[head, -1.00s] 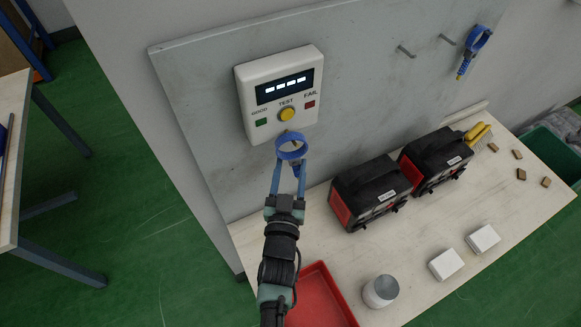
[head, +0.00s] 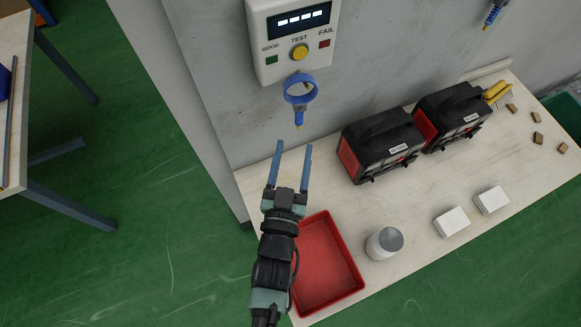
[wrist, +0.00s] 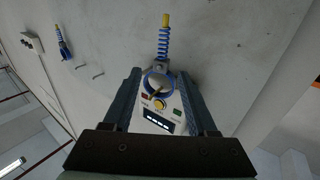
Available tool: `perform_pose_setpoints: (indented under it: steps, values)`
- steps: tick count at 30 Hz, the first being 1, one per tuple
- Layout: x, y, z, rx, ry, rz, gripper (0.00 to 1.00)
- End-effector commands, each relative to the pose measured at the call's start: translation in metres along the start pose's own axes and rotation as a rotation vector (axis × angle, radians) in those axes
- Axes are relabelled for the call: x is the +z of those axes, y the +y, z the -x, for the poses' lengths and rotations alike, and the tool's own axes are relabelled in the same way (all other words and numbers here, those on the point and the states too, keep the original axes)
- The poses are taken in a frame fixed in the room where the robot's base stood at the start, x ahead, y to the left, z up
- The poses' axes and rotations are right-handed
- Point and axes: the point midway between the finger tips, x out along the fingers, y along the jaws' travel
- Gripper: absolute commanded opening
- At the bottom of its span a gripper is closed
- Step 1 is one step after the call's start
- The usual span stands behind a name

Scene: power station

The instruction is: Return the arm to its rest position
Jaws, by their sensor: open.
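My gripper (head: 291,163) is open and empty in the head view, its two blue-grey fingers apart over the left part of the bench. A blue ring-shaped strap with a coiled end (head: 300,92) hangs at the underside of the white tester box (head: 291,40), above and apart from my fingertips. In the wrist view the strap (wrist: 163,50) shows between the fingers (wrist: 163,78), with the tester (wrist: 158,112) beyond it. The tester has a yellow button, a green GOOD patch, a red FAIL patch and a lit display of white dashes.
A red tray (head: 327,262) lies below my gripper on the wooden bench (head: 425,205), beside a grey-topped can (head: 384,243). Two black-and-red machines (head: 380,145) stand against the panel. White boxes (head: 452,222) lie near the front edge. Another blue strap (head: 494,12) hangs at upper right.

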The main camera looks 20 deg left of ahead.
Motion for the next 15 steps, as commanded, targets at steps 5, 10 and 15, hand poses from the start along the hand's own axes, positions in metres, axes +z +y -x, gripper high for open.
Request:
perform_pose_setpoints:
  steps: [5, 10, 15]
  values:
    - [0.001, 0.0, 0.022, 0.0, 0.0, -0.001, 0.58]
    - [0.0, 0.0, 0.031, 0.0, 0.001, 0.0, 0.58]
    - [-0.001, 0.0, 0.032, 0.0, 0.002, 0.0, 0.58]
